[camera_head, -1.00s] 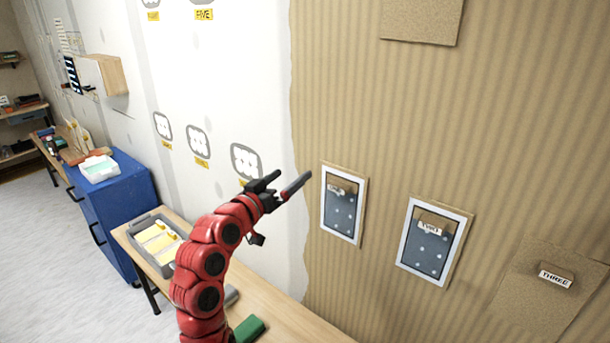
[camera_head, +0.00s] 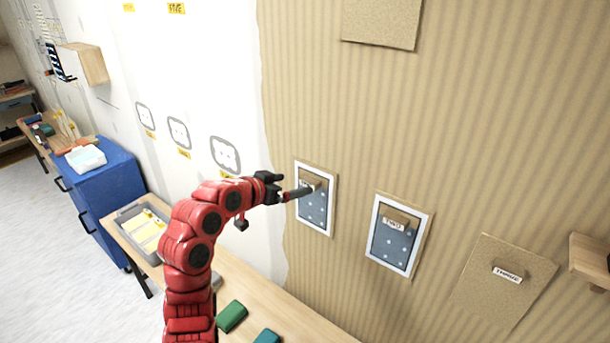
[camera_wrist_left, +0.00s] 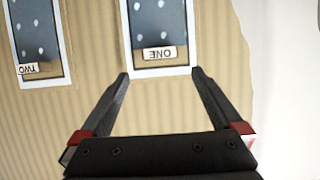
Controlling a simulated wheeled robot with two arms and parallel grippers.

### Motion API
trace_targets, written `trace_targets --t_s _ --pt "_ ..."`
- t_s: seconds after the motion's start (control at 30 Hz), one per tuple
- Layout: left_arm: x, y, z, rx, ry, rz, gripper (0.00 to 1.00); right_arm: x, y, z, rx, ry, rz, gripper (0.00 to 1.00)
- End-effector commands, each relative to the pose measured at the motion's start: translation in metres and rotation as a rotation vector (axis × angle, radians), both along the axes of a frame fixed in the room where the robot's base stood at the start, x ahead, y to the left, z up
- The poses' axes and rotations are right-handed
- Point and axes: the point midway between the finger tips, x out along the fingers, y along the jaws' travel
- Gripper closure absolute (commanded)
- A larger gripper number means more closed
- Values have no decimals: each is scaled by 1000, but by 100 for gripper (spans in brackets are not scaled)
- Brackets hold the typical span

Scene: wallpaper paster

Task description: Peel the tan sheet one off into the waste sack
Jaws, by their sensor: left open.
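Panel one (camera_head: 313,212) is on the striped wall: a tan-edged sheet with a white border, a blue dotted face and a tan tab. In the left wrist view its tab with the upside-down label ONE (camera_wrist_left: 159,54) lies just beyond my fingertips. My left gripper (camera_head: 284,192) is at the left side of panel one, near the tab; contact is unclear in the head view. In the left wrist view my left gripper (camera_wrist_left: 160,73) is open, with nothing between its fingers. No waste sack is in view. My right gripper is not in view.
Panel two (camera_head: 396,240) and tan sheet three (camera_head: 500,282) hang to the right. A wooden shelf (camera_head: 590,260) juts out at far right. A wooden bench (camera_head: 262,300) below holds a green block (camera_head: 231,316) and a grey tray (camera_head: 119,217). A blue cabinet (camera_head: 100,195) stands left.

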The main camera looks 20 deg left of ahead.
Motion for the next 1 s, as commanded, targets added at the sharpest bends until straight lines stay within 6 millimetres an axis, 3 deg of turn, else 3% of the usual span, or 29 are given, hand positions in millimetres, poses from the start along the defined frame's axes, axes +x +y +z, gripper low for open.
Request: trace_targets --t_s 0.2,0.33,0.8,1.0 --pt "39 -16 -15 -1 5 -2 0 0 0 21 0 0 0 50" --pt "54 -20 -20 -2 0 -1 0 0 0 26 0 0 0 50" --pt "65 -23 -28 1 -2 1 0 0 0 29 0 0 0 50" --pt "65 -23 -28 0 -1 2 34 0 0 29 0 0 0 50"
